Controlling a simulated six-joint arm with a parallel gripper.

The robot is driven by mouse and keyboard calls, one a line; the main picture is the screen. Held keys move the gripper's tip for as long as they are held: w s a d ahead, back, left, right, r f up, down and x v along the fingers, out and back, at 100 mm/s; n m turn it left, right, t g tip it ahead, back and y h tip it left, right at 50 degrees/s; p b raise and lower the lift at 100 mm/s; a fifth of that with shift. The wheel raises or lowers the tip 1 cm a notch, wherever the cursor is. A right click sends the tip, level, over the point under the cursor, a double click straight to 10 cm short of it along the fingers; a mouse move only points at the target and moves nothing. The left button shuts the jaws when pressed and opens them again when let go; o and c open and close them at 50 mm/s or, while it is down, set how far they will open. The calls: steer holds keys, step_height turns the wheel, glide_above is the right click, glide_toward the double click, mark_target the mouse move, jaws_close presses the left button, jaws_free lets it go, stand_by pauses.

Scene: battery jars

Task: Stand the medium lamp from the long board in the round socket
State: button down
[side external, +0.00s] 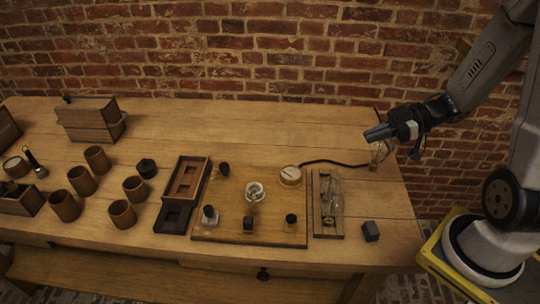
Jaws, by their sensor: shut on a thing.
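My gripper (384,133) is at the right end of the table and is shut on a clear glass lamp (378,155). The lamp hangs roughly upright below the jaws; I cannot tell whether its base touches the table. The long board (328,234) lies to the left of and nearer than the gripper, with clear glass lamps (335,198) on it, too small and overlapping to tell apart. A pale round fitting (255,187), which looks like the round socket, sits in the middle of the square wooden board (270,238). A glassy shape shows just in front of it.
A round dial (290,176) with a black cable (335,162) stands on the square board's back right corner. Dark knobs (209,213) stand on that board. A small dark block (371,231) lies right of the long board. Trays, a box and several brown jars (64,206) fill the left.

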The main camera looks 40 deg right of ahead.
steer(key=shift+r, duration=0.4)
steer(key=shift+w, duration=0.2)
steer(key=w+a, duration=1.9)
steer(key=w, duration=0.4)
step_height(320, 180, down, 8)
steer(key=shift+s+d, duration=0.15)
steer(key=shift+s, duration=0.05)
steer(key=shift+f, duration=0.15)
steer(key=shift+f, duration=2.8)
